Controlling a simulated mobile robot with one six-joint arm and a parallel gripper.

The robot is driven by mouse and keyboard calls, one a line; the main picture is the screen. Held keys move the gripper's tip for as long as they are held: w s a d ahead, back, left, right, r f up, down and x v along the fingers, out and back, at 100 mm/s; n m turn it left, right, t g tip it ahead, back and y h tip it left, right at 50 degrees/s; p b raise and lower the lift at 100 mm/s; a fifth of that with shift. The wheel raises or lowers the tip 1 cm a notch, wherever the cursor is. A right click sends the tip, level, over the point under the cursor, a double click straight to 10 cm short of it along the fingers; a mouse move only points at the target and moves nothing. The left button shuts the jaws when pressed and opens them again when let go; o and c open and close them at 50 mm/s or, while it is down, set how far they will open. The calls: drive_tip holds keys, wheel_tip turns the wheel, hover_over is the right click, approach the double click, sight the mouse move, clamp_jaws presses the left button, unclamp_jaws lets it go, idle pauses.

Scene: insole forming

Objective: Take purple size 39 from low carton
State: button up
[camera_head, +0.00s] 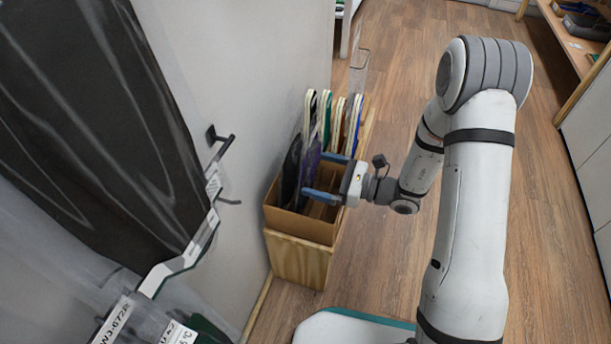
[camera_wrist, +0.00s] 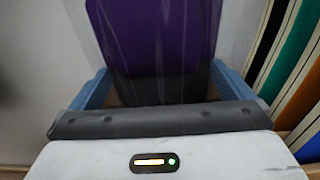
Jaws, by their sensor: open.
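The purple insole (camera_head: 313,160) stands upright in the low cardboard carton (camera_head: 298,226). In the wrist view the purple insole (camera_wrist: 158,35) fills the middle, with a dark lower part. My gripper (camera_head: 315,175) is open, with its blue fingers reaching over the carton from the right. In the wrist view one finger of my gripper (camera_wrist: 162,84) is on each side of the insole. I cannot tell whether either finger touches it. The size marking is not readable.
The carton sits on a wooden stand (camera_head: 298,260) against a pale wall panel (camera_head: 250,80). A black handle (camera_head: 220,145) juts out at left. Wooden floor (camera_head: 400,270) is open at right.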

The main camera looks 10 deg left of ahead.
drive_tip(key=shift+a, duration=0.1)
drive_tip(key=c, duration=1.1)
drive_tip(key=shift+r, duration=0.15)
